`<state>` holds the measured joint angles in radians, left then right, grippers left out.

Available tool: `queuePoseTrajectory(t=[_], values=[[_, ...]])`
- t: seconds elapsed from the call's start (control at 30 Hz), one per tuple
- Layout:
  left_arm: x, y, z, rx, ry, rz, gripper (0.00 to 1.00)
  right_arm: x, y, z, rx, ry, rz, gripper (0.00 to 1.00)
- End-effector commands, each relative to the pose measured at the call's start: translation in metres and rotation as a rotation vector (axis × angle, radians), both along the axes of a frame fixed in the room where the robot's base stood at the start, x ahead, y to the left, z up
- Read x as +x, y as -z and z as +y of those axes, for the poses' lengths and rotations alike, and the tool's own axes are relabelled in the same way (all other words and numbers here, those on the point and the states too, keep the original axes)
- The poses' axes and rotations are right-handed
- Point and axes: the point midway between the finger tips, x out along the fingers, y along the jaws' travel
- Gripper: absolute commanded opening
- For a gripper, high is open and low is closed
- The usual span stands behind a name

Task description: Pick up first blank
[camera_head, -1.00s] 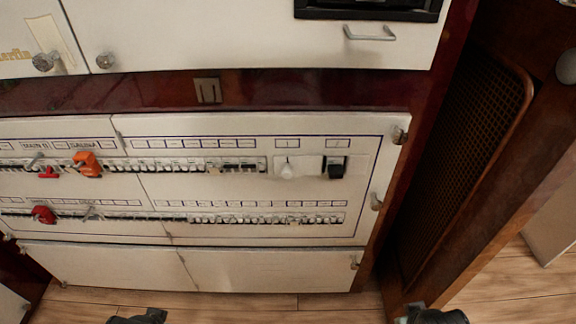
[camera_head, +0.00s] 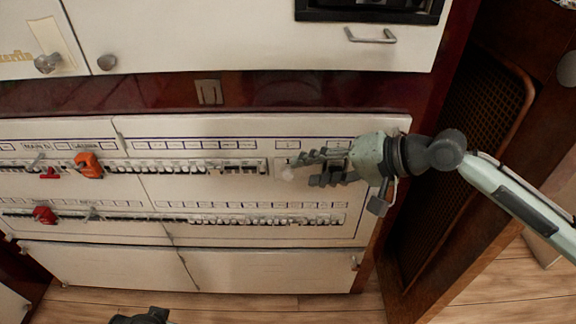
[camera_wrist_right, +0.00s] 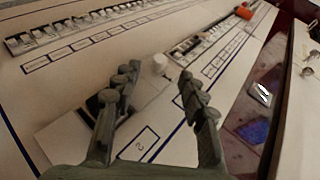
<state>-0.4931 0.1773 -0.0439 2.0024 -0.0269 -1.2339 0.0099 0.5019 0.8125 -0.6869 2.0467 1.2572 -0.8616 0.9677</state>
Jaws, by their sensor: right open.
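My right gripper (camera_head: 312,168) reaches in from the right in front of the upper breaker row, fingers pointing left. In the right wrist view it (camera_wrist_right: 155,88) is open, its fingers well apart with nothing held. A small white knob-like piece (camera_wrist_right: 160,65) stands on the panel beyond the gap between the fingertips; in the head view it (camera_head: 289,174) sits at the fingertips. A dark piece (camera_wrist_right: 106,97) is partly hidden behind the left finger. I cannot tell which part is the first blank. A dark part of my left gripper (camera_head: 140,317) shows at the bottom edge.
The white breaker panel (camera_head: 300,235) has two rows of switches. An orange lock-like piece (camera_head: 88,165) and a red one (camera_head: 44,214) are at the left. A cabinet handle (camera_head: 371,36) is above. A brown grille (camera_head: 465,165) stands to the right.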

Motion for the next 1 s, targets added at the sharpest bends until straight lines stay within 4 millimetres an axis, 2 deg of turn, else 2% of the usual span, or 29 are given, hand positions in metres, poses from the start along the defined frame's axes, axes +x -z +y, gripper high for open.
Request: queuePoseTrajectory(t=[0.43, 0.73, 1.0], values=[[-0.008, 0.004, -0.001, -0.002, -0.001, 0.014, 0.40, 0.020, 0.033, 0.045, 0.001, -0.001, -0.003, 0.42], [-0.010, 0.005, 0.000, -0.001, -0.002, 0.018, 0.40, 0.022, 0.036, 0.048, -0.002, 0.000, -0.004, 0.42], [-0.007, 0.002, 0.000, -0.001, -0.003, 0.011, 0.40, 0.022, 0.036, 0.048, -0.002, -0.001, -0.004, 0.09]])
